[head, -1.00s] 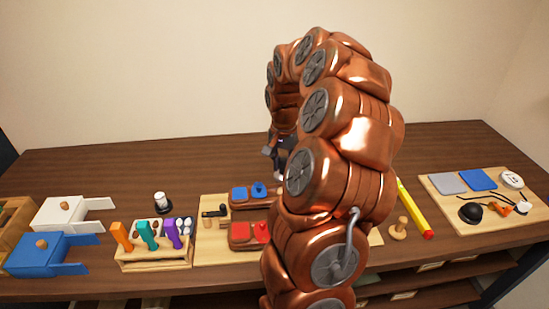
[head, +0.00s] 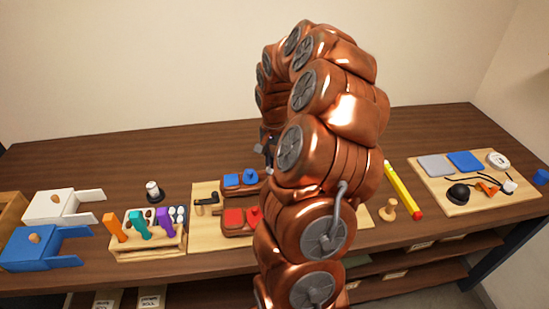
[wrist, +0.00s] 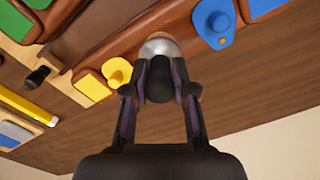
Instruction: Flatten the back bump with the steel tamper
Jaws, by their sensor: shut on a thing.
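My gripper (wrist: 160,92) is shut on the steel tamper (wrist: 160,47), whose rounded silver head points away from me and whose dark handle sits between the fingers. In the wrist view the head lies over the brown saddle edge, between a yellow pad with a bump (wrist: 117,72) and a blue pad with a bump (wrist: 218,22). I cannot tell whether it touches the saddle. In the head view, a blue bump (head: 250,176) and a red bump (head: 254,213) show on the saddle's left side. My arm hides the rest; part of my gripper (head: 268,142) shows behind it.
A tool rack (head: 150,245) with orange, teal and purple handles stands left of the saddle board. White and blue boxes lie farther left. A wooden peg (head: 388,210) and yellow bar (head: 402,190) are right of my arm, beside a board of small items (head: 480,200). The table back is clear.

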